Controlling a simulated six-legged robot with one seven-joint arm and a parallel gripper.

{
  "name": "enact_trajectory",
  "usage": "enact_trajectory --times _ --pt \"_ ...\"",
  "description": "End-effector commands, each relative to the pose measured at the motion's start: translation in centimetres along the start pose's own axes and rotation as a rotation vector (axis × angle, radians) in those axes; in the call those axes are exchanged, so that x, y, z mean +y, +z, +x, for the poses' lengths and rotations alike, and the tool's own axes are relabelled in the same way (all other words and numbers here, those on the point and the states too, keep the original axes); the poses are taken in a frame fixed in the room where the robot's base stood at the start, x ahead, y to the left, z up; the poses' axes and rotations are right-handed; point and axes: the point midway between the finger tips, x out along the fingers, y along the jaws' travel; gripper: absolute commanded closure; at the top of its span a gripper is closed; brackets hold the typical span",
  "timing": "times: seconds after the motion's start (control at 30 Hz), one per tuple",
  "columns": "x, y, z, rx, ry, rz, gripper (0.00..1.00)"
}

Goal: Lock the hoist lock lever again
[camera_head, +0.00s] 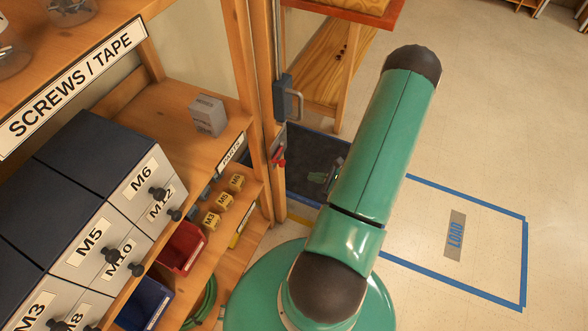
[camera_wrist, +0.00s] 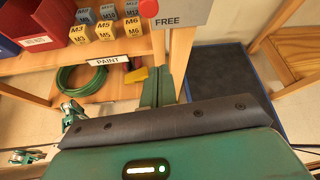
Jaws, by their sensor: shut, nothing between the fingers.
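The hoist lock lever, with a red knob (camera_wrist: 148,8), shows at the top edge of the wrist view. It is beside a grey plate (camera_wrist: 182,12) marked FREE; most of the lever is cut off there. In the head view the red lever (camera_head: 278,161) is low on the wooden post, left of my arm. My gripper (camera_wrist: 158,72) is shut and empty, its green fingers together below the plate in the wrist view and apart from the knob in the picture. In the head view my arm hides most of it.
Shelves with drawers, a red bin (camera_head: 182,247) and small labelled blocks (camera_wrist: 104,30) stand left. A dark mat (camera_head: 308,150) lies beyond the post.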

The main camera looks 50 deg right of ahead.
Motion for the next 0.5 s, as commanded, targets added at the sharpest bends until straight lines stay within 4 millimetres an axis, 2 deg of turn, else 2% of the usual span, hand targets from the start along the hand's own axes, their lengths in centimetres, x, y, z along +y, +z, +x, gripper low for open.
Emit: enact_trajectory --times 0.17,0.5 --pt "0.1 0.1 2.0 -0.001 0.005 -0.001 1.00" --pt "0.2 0.2 8.4 -0.001 0.006 -0.002 1.00"
